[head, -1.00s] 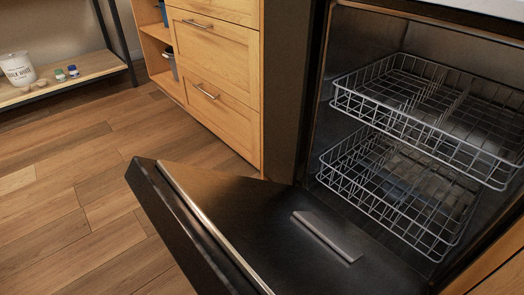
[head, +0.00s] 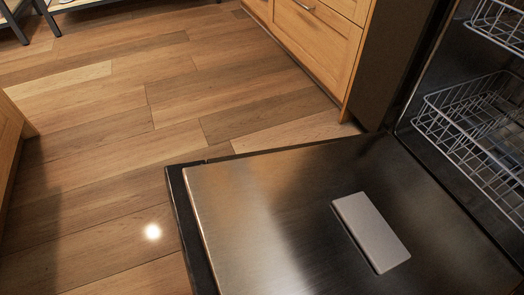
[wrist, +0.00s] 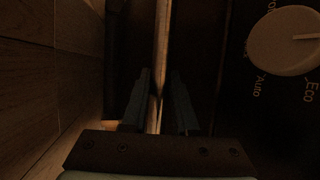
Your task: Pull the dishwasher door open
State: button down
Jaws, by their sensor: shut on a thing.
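The dishwasher door (head: 290,215) is swung down and looks close to flat, with its metal inner face up and a grey rectangular dispenser (head: 370,232) on it. The dishwasher's interior (head: 440,145) is exposed at the right. In the dark wrist view, the long bar handle (wrist: 162,35) runs between the two fingers of my gripper (wrist: 161,80), which is shut on it. A control dial (wrist: 285,40) with "Eco" and "Auto" marks sits right of the handle. My gripper is not visible in the head view.
Wire racks (head: 470,120) stand inside the dishwasher. A wooden drawer cabinet (head: 315,50) is beyond the door's far side. The wood floor (head: 120,130) left of the door is clear. Another wooden cabinet edge (head: 8,130) shows at the far left.

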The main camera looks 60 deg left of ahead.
jog(key=shift+f, duration=0.7)
jog(key=c, duration=0.7)
grip_release()
jog(key=shift+p+v, duration=0.65)
jog(key=shift+v, duration=3.1)
